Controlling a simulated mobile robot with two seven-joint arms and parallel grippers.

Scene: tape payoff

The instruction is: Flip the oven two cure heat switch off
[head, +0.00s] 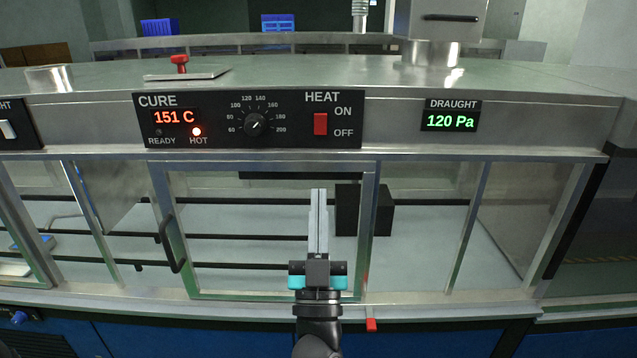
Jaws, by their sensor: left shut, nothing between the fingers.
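The red heat rocker switch (320,124) sits on the black CURE panel (220,138), between the ON mark above and the OFF mark below. I cannot tell for sure which way it is tipped. The panel display (175,117) reads 151 C, and the red HOT lamp (197,132) is lit. The READY lamp looks dark. My left gripper (318,192) points up in front of the glass door, below the switch and apart from it. Its fingers are shut with nothing between them. My right gripper is out of view.
The glass door (230,230) has a dark handle (170,245) on its left. A round dial (255,124) is left of the switch. A DRAUGHT display (450,117) reads 120 Pa. A black block (375,210) shows behind the glass. The space before the switch is clear.

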